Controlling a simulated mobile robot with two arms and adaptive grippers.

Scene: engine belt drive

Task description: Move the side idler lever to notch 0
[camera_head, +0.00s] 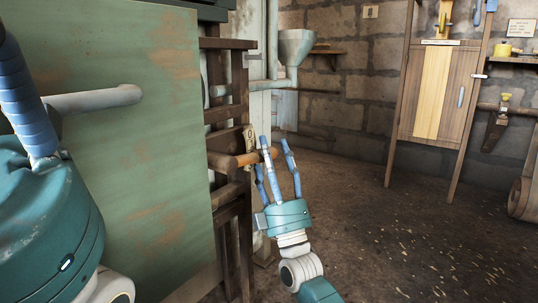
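A lever with an orange-brown wooden handle (247,159) sticks out to the right from a dark wooden frame, and I take it to be the side idler lever. A small pale plate (249,137) with a mark like a 0 is just above it. My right gripper (275,143) points up at the handle's right end. Its blue fingers are spread, one crossing in front of the handle; I cannot tell whether they touch it. My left gripper (22,95) is large and cut off at the left edge, with one blue finger showing. The lever's notches are not clearly visible.
A large green panel (130,130) fills the left, with a grey pipe (95,100) in front of it. The dark wooden frame (226,90) stands beside it. A grey funnel (295,45) is behind. A wooden cabinet (433,90) stands at the back right.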

